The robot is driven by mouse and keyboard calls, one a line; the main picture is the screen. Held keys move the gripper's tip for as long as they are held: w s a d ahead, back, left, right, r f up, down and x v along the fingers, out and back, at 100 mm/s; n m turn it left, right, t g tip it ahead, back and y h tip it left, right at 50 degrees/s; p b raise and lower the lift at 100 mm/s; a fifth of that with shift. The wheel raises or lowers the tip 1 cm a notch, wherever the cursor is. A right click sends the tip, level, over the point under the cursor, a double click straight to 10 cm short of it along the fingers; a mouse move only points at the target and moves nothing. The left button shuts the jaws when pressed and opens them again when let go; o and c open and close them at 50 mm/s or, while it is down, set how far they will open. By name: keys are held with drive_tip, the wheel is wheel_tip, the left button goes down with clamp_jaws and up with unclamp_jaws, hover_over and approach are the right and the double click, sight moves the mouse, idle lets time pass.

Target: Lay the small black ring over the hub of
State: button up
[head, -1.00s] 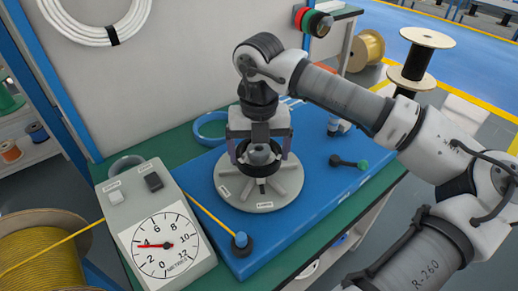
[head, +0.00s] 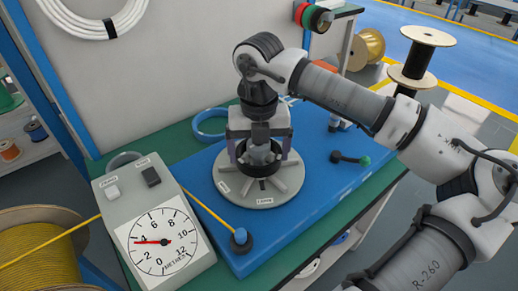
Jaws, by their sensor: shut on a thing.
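A round grey disc (head: 233,192) with raised spokes and small labels lies on the blue board. Its hub rises at the middle. My gripper (head: 260,157) points down over the hub, one finger on each side. It is shut on the small black ring (head: 260,171), which is level and around the hub's upper part in this view. The fingers and the wrist partly hide the ring and hub. I cannot tell whether the ring touches the spokes.
A grey meter box (head: 155,225) with a dial stands at the front left. A black handle with a green knob (head: 350,160) lies right of the disc.

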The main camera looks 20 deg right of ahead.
drive_tip(key=shift+f+b, duration=0.4)
drive_tip(key=shift+b, duration=0.05)
idle(0.5)
drive_tip(key=o, duration=0.7)
drive_tip(key=shift+r, duration=0.1)
drive_tip(key=shift+r+p, duration=2.25)
drive_tip(key=shift+r, duration=1.75)
drive_tip(key=shift+f, duration=0.1)
